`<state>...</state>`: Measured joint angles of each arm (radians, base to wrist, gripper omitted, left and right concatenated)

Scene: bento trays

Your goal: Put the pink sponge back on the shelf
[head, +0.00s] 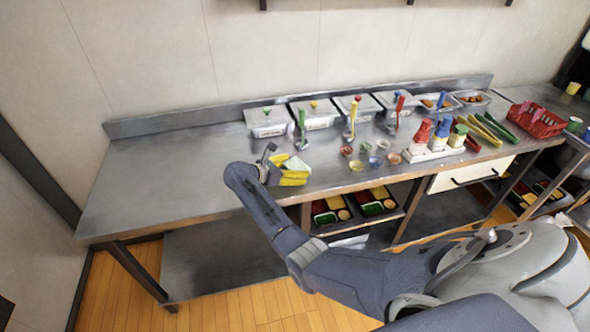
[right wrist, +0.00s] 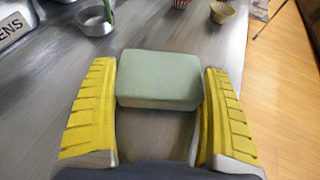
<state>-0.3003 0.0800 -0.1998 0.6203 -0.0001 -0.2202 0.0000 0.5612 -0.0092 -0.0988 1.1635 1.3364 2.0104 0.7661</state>
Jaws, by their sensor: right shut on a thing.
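My right gripper (head: 293,175) is over the steel counter, near its front edge, with yellow fingers. In the right wrist view the fingers (right wrist: 160,105) are shut on a pale green sponge (right wrist: 160,78), one finger at each side. The sponge (head: 296,164) also shows in the head view, partly hidden by the gripper. I see no pink sponge in either view. A lower steel shelf (head: 215,262) runs beneath the counter; its left part is bare. My left gripper is not in view.
Lidded containers (head: 268,122) with ladles line the back of the counter (head: 165,185). Small cups (head: 376,162) and a bottle caddy (head: 436,153) stand right of my gripper. Bento trays (head: 330,210) sit below the counter. The counter's left side is clear.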

